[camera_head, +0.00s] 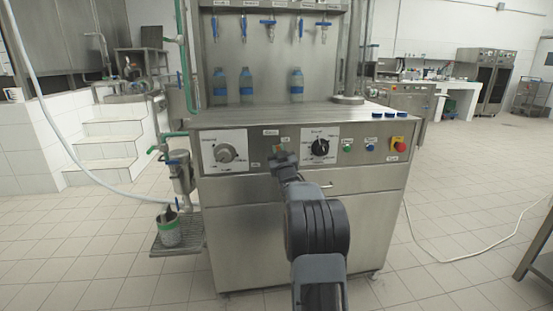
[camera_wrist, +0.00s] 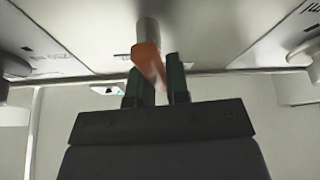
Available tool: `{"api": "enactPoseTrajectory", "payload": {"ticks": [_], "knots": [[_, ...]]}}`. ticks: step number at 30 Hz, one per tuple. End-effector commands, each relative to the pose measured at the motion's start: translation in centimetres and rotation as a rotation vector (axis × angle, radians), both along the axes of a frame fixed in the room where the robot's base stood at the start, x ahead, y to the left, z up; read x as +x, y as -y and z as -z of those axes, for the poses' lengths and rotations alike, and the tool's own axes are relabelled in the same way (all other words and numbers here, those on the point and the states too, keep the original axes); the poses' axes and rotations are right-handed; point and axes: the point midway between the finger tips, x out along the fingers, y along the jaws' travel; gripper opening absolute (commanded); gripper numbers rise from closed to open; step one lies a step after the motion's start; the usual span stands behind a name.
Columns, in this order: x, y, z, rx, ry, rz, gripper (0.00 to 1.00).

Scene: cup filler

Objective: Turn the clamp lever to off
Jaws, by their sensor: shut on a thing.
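The clamp lever (camera_wrist: 147,58) is an orange handle on a grey metal stub on the machine's front panel, between two dials. In the wrist view its free end lies between the two dark green fingers of my gripper (camera_wrist: 160,88), which is shut on it. The lever points toward me and slants slightly right in that view. In the head view my gripper (camera_head: 283,158) reaches the panel at the lever's place and hides most of it. The small labels by the lever cannot be read.
Further right are a green button, a blue button and a red emergency knob (camera_head: 398,142).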

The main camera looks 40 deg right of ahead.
Motion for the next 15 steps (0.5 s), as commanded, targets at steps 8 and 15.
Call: {"api": "enactPoseTrajectory", "payload": {"ticks": [8, 15], "knots": [[-0.23, 0.48, 0.25, 0.134, 0.060, 0.000, 0.00], [-0.31, 0.68, 0.16, 0.188, 0.086, 0.000, 0.00]]}}
